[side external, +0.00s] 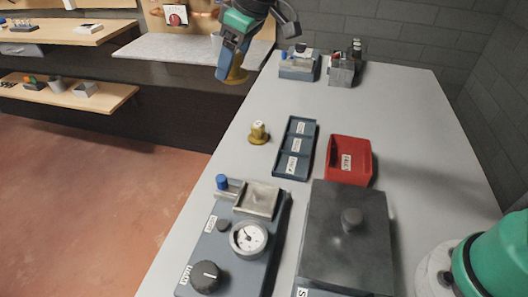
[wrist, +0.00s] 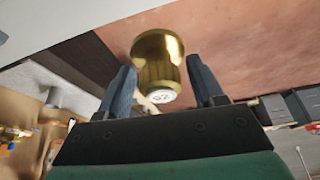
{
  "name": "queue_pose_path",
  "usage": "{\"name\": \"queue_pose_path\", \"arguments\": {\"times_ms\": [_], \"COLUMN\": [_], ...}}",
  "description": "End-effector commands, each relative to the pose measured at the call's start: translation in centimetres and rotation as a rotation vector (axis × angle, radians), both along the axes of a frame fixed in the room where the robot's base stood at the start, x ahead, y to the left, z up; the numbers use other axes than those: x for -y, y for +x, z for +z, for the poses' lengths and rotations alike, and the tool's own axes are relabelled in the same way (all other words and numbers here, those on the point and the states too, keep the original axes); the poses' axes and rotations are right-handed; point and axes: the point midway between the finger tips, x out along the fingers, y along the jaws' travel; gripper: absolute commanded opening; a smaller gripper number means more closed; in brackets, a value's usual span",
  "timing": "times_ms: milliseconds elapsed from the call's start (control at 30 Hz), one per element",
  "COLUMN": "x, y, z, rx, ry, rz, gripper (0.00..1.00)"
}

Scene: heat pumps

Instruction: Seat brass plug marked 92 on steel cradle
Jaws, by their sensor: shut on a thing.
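My gripper (side external: 232,68) is raised at the table's far left edge, its fingers pointing down. It is shut on a brass plug (side external: 238,77), which also shows between the two fingers in the wrist view (wrist: 158,60). The plug's pale end label appears upside down and looks like 92. A second brass plug (side external: 258,133) with a white top stands upright on the table; its marking is too small to read. A steel, shallow cradle-like piece (side external: 258,198) sits on the blue-grey gauge unit and looks empty. I cannot tell for certain that it is the steel cradle.
A blue compartment tray (side external: 295,148) and a red bin (side external: 349,160) stand mid-table. A dark block with a knob (side external: 345,245) is in front. A steel block (side external: 343,70) and a blue-grey fixture (side external: 299,65) stand at the back. The table between these and the tray is clear.

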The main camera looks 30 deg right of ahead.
Motion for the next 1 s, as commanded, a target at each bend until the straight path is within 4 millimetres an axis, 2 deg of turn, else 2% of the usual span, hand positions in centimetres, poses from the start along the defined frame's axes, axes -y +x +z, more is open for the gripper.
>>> {"name": "queue_pose_path", "arguments": {"times_ms": [167,300,500,600,700,1000], "x": [-1.5,-2.7,-3.3,-3.3,-3.3,-3.3], "y": [-2.5,-6.1,-10.9,-12.3,-12.9,-12.9], "z": [-2.1,-5.3,-8.7,-9.5,-10.1,-12.4], "rx": [0.0,0.001,0.001,0.002,0.003,0.003], "ry": [0.0,0.001,0.001,0.001,0.001,0.0], "rz": [0.083,0.183,0.298,0.329,0.34,0.341], "gripper": [0.0,0.0,0.0,0.0,0.0,0.0]}}
